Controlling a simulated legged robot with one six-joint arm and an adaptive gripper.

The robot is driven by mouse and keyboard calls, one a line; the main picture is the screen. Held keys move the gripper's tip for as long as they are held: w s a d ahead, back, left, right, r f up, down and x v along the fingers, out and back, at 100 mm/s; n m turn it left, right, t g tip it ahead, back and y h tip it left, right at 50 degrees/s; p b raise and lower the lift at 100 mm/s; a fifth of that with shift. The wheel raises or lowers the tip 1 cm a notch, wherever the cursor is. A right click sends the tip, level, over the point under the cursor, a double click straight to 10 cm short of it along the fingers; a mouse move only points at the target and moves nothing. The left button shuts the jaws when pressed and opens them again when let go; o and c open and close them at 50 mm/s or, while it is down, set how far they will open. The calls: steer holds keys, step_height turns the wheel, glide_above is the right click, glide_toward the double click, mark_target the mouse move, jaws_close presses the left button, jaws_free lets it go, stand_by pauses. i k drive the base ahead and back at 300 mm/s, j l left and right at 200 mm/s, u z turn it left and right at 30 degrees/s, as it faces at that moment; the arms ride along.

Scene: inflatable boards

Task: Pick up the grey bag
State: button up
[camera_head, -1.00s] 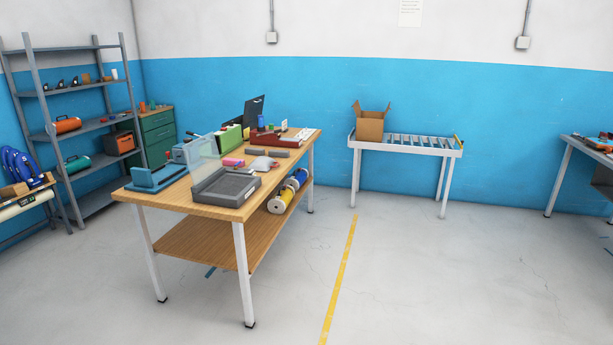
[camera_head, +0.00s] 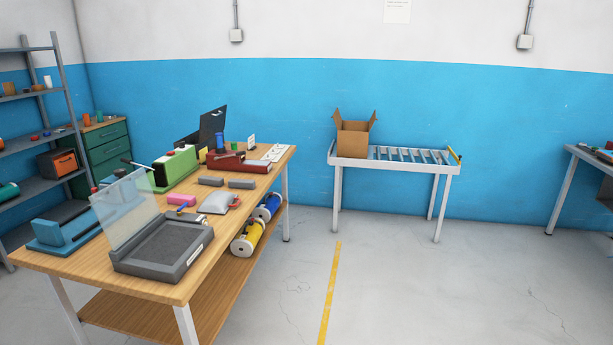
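A small grey bag (camera_head: 216,202) lies on the wooden workbench (camera_head: 150,287), near its right edge. It sits just behind a dark grey tray-like device with a raised clear lid (camera_head: 163,248). A small red item (camera_head: 235,201) is at its right side; I cannot tell whether they touch. A pink block (camera_head: 181,199) lies to its left, and grey blocks lie behind it. My gripper is not in view.
Open floor (camera_head: 400,280) with a yellow line (camera_head: 329,295) lies right of the workbench. An open cardboard box (camera_head: 353,138) stands on a roller table (camera_head: 400,160) at the back wall. Rolls (camera_head: 247,238) sit under the bench top. Shelves stand left, another table right.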

mark_target(217, 202)
steer(key=i, duration=1.45)
steer(key=i+u, duration=0.35)
steer(key=i, duration=0.15)
steer(key=i+l+u, duration=0.1)
steer(key=i+u, duration=0.2)
steer(key=i, duration=0.2)
steer(key=i+l+u, duration=0.35)
steer(key=i+u, duration=1)
steer(key=u, duration=0.2)
